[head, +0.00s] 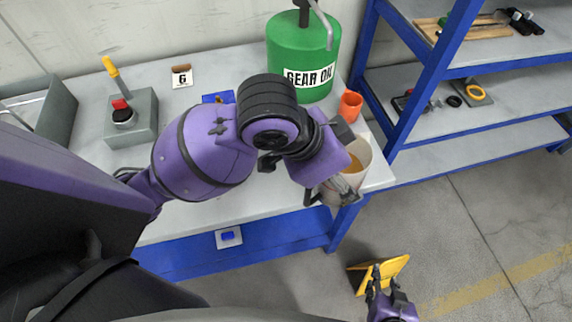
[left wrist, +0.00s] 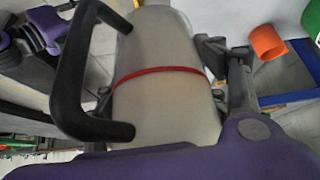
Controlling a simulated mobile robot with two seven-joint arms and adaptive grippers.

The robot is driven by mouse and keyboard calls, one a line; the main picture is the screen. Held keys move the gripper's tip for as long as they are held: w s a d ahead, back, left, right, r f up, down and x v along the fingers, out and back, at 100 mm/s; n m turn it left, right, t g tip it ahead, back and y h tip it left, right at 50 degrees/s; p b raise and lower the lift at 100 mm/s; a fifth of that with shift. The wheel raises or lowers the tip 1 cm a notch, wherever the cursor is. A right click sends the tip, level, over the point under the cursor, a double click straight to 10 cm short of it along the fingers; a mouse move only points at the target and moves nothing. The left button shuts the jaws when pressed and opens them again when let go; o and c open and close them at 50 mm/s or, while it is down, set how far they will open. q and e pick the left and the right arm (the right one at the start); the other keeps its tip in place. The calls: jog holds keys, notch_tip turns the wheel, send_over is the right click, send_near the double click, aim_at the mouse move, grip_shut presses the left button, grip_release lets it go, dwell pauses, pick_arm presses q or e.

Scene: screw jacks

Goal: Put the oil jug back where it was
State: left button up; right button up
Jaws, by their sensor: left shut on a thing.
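The oil jug (head: 359,152) is a pale, open-topped vessel with amber liquid inside, at the table's front right corner in the head view. In the left wrist view the jug (left wrist: 165,105) fills the middle, with a red band round its body and a black handle (left wrist: 68,75). My left gripper (head: 335,188) is shut on the jug, with fingers on both sides of its body. Whether the jug touches the table is hidden.
A green gear oil drum (head: 303,55) and an orange cup (head: 350,106) stand behind the jug on the table (head: 75,75). A grey box with red button (head: 133,125) and a marked card (head: 181,76) are left. Blue-framed shelves (head: 440,70) stand right.

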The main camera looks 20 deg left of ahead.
pick_arm(q)
jog(key=shift+s+a+f, duration=0.1)
jog(key=shift+a+f, duration=0.05)
jog(key=shift+a, duration=0.4)
jog(key=shift+s+a+f, duration=0.1)
jog(key=shift+a, duration=0.4)
jog(key=shift+m, duration=0.3)
jog(key=shift+d, duration=0.15)
jog(key=shift+w+f, duration=0.1)
